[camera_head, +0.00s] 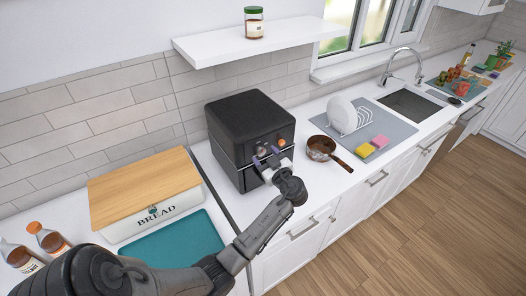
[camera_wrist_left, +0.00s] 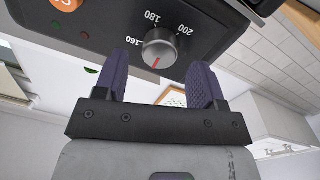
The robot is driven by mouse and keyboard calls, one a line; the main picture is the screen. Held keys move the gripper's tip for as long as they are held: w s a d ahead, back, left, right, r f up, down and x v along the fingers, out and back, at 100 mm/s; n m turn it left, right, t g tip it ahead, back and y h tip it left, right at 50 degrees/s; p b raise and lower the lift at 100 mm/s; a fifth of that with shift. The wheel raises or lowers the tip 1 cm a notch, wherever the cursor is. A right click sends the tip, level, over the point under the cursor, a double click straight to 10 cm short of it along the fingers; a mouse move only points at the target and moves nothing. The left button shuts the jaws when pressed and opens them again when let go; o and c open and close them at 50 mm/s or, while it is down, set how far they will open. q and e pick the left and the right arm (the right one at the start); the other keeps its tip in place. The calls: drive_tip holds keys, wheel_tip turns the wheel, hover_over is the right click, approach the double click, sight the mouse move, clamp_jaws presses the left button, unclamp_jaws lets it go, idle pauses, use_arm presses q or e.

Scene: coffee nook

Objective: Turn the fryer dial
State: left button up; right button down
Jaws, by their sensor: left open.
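The black air fryer (camera_head: 246,118) stands on the white counter against the tiled wall. Its silver dial (camera_wrist_left: 160,50) shows in the left wrist view, with marks 160, 180 and 200 around it and a red pointer line. My left gripper (camera_head: 268,156) is at the fryer's front panel. In the left wrist view my open gripper (camera_wrist_left: 159,80) has its purple-grey fingers apart, one on each side of the dial in the picture. I cannot tell whether either finger touches it. In the head view the gripper mostly hides the dial. My right gripper is not in view.
A copper saucepan (camera_head: 321,150) stands right of the fryer, close to my gripper. The bread box (camera_head: 143,190) and teal tray (camera_head: 178,243) are on the left. A white shelf (camera_head: 245,42) hangs above the fryer. An orange knob (camera_wrist_left: 67,4) is also on the fryer panel.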

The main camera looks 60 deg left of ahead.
use_arm(q)
drive_tip(key=shift+a, duration=1)
drive_tip(key=shift+c, duration=0.5)
drive_tip(key=c, duration=0.8)
